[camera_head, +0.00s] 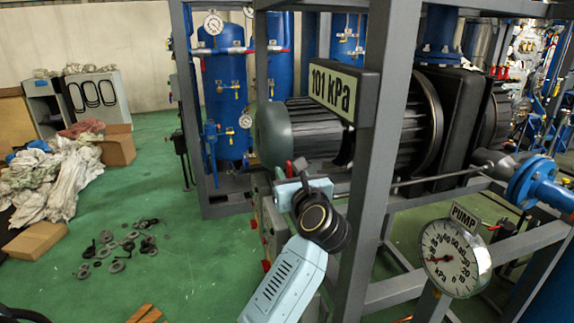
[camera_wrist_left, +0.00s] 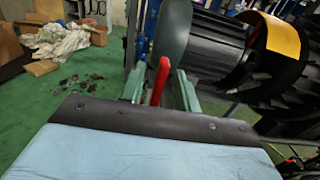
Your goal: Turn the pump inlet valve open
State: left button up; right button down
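A red lever handle (camera_wrist_left: 160,82), which looks like the valve's handle, stands upright between the two pale green fingers of my left gripper (camera_wrist_left: 160,88) in the left wrist view. The valve body is hidden. My right gripper is not in view.
A grey frame post (camera_head: 377,130) stands just right of my left arm. A PUMP gauge (camera_head: 450,258) is at lower right.

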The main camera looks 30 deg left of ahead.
pick_arm(q)
jog(key=shift+x, duration=1.45)
jog(key=shift+c, duration=0.3)
grip_shut()
